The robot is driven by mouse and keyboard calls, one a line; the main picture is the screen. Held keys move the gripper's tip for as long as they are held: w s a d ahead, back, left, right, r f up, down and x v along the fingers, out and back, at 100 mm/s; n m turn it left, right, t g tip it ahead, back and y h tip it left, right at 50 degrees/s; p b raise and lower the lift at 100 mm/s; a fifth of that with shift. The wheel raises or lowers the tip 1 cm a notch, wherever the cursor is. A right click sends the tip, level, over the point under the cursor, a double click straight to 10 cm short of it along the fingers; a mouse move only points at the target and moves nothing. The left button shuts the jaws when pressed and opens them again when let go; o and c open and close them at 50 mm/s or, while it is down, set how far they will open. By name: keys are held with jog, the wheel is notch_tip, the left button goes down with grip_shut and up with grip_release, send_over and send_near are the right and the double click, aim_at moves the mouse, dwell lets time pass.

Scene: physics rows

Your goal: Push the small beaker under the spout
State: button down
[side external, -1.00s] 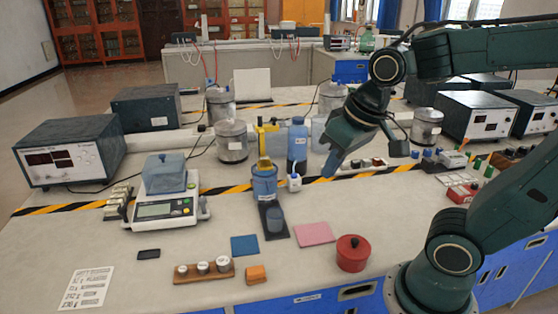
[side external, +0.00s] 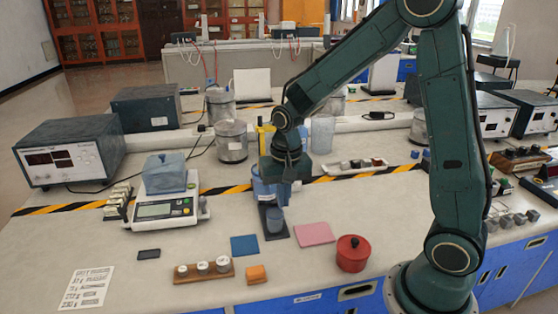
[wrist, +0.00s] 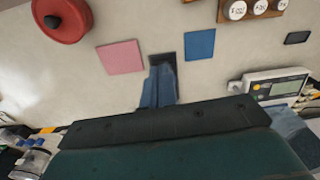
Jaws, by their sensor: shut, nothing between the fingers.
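The spout is not clear; only a yellow part (side external: 264,138) shows behind my wrist.
A balance (side external: 165,207) stands left of the strip. A blue pad (side external: 244,245), a pink pad (side external: 314,233) and a red pot (side external: 352,253) lie in front and to the right. A wooden block with weights (side external: 204,270) and an orange block (side external: 256,274) are nearer the front.

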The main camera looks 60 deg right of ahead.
aim_at(275, 220)
jog(key=shift+w+d+f+m+g, duration=0.15)
jog(key=shift+w+f+m, duration=0.1)
jog(key=shift+f, duration=0.55)
jog(key=shift+w+d+f+m+g, duration=0.15)
jog(key=shift+w+f, duration=0.1)
jog(key=shift+f, duration=0.55)
jog(key=shift+f, duration=0.1)
notch_tip(275, 220, down, 10)
jog(key=shift+r, duration=0.15)
jog(key=shift+w+d, duration=0.95)
jog(key=shift+w, duration=0.05)
jog(key=shift+w+d, duration=0.4)
jog(key=shift+d, duration=0.05)
jog(key=w+d, duration=0.6)
jog(key=shift+w+d, duration=0.15)
jog(key=shift+w, duration=0.05)
jog(key=shift+s, duration=0.15)
